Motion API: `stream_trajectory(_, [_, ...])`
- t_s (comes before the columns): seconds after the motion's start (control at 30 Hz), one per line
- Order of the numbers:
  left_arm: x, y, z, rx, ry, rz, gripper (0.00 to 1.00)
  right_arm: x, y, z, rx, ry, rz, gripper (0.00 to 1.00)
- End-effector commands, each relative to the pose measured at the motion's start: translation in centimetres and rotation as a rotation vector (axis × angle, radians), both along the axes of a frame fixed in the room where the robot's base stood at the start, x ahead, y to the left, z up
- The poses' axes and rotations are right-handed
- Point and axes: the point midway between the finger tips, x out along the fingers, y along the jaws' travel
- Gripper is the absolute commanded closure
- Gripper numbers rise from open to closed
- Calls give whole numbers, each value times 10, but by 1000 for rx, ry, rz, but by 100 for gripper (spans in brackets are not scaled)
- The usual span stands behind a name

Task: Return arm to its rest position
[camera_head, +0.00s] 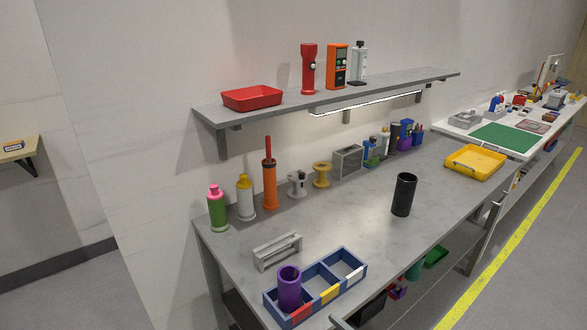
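Neither of my arms nor grippers shows in the head view. The grey workbench (338,218) runs from the lower left toward the upper right. A blue sectioned tray (322,271) with red, yellow and white front labels sits at its near end. A purple cylinder (289,289) stands upright in the tray's left compartment. A grey bracket-like fixture (277,251) sits just behind the tray. A black cylinder (403,194) stands upright on the bench, right of centre.
Bottles (218,209), an orange tool (269,183) and spools (321,175) line the back of the bench. A wall shelf (340,96) holds a red tray (252,97). A yellow tray (475,162) sits at the right. The middle of the bench is clear.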

Motion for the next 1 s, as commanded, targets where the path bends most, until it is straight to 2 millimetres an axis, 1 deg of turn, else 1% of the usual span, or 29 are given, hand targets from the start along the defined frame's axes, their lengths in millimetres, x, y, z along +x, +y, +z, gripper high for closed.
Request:
stream_trajectory(0.07, [1,0,0,0,-1,0,26,-15,-5,-12,-50,87,-6,30])
stream_trajectory(0.17, [2,0,0,0,-2,-1,26,-36,-19,-31,-132,225,-31,30])
stream_trajectory(0.27, [2,0,0,0,-2,-1,26,-61,-39,-50,-213,372,-75,30])
stream_trajectory(0.3, [2,0,0,0,-2,-1,26,-72,-49,-57,-245,435,-98,30])
stream_trajectory(0.43, [2,-1,0,-1,-3,-1,26,-108,-80,-74,-332,619,-181,30])
stream_trajectory(0.6, [0,-1,1,-1,-3,-1,26,-147,-114,-85,-407,803,-282,30])
stream_trajectory(0.9, [-6,-2,0,-3,4,0,26,-211,-160,-89,-492,1064,-449,30])
stream_trajectory(1.0, [-5,-3,2,-5,2,-1,26,-201,-157,-115,-495,1067,-439,30])
